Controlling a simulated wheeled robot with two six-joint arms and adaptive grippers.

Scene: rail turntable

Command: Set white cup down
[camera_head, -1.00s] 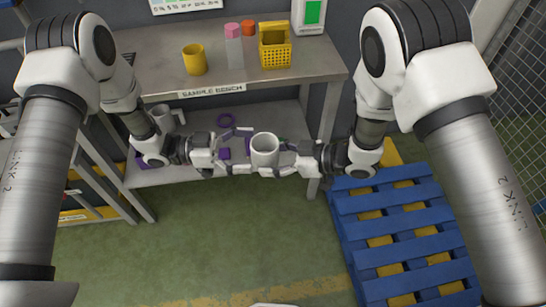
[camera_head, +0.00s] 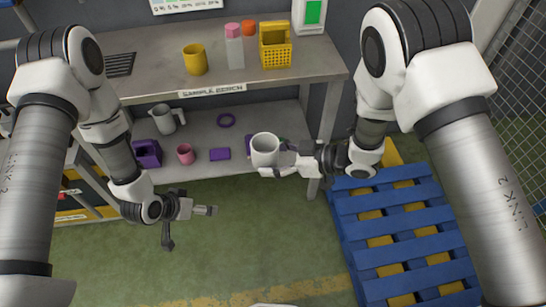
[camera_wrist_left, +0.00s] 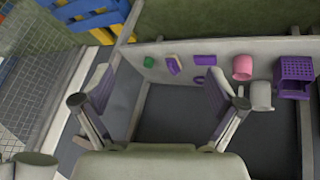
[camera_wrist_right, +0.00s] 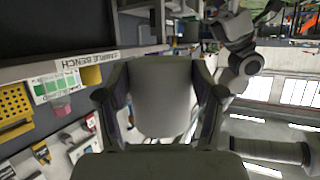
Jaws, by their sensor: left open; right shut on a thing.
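The white cup (camera_head: 265,150) is held upright by my right gripper (camera_head: 278,171), in front of the lower shelf's right part in the head view. In the right wrist view the cup (camera_wrist_right: 163,95) fills the space between the two fingers. My left gripper (camera_head: 190,226) is open and empty, low and to the left of the cup, over the green floor. The left wrist view shows its fingers (camera_wrist_left: 157,108) spread apart with nothing between them. A white cup-like rim (camera_wrist_left: 37,160) shows at that view's lower left.
The bench top (camera_head: 140,72) holds a yellow cup (camera_head: 194,59), a yellow basket (camera_head: 275,50) and bottles. The lower shelf (camera_head: 205,173) holds a grey-white mug (camera_head: 167,119), a pink cup (camera_head: 186,154) and purple items, with bare room between them. A blue pallet (camera_head: 400,228) stands at right.

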